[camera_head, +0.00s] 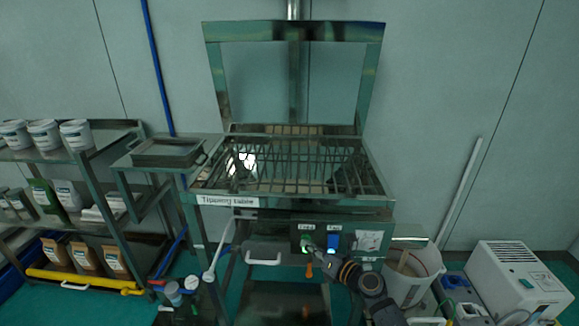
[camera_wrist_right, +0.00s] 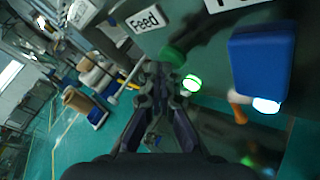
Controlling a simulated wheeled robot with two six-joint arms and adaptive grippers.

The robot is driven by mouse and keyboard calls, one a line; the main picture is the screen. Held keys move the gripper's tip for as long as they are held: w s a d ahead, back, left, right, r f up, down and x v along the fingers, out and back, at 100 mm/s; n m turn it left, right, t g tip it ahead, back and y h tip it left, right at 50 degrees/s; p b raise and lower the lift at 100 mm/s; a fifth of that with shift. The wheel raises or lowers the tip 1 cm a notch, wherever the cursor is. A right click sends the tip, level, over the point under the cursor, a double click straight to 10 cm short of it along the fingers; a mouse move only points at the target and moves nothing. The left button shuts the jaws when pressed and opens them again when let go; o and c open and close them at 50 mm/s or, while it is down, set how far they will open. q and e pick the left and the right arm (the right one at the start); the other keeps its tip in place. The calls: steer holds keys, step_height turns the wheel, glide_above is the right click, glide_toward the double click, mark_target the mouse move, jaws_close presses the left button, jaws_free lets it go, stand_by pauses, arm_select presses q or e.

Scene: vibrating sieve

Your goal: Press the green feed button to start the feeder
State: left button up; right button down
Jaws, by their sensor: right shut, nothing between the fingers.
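The green feed button (camera_wrist_right: 172,55) sits on the metal control panel (camera_head: 370,241) under the tipping table, by a label reading "Feed" (camera_wrist_right: 145,21). A bright green lit spot (camera_wrist_right: 191,83) shows beside it. My right gripper (camera_wrist_right: 157,70) is shut and empty, with its fingertips close to the green button. In the head view, the right gripper (camera_head: 318,252) reaches the panel from the lower right and partly covers the button area. I cannot tell whether the fingertips touch the button. My left gripper is not in view.
A blue button (camera_head: 333,241) is right of the feed button, and an orange part (camera_head: 309,269) hangs below. The tipping table (camera_head: 290,197) has a raised frame above. Shelves (camera_head: 90,160) with tubs stand left; a white bucket (camera_head: 414,277) and white machine (camera_head: 520,283) stand right.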

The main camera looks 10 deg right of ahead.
steer(key=shift+s+a+p, duration=0.1)
steer(key=shift+s+p, duration=0.2)
steer(key=shift+s, duration=0.1)
steer(key=s+a+p, duration=0.1)
steer(key=s+p, duration=0.1)
steer(key=s, duration=0.3)
steer(key=shift+s+a, duration=0.35)
steer(key=shift+s, duration=0.05)
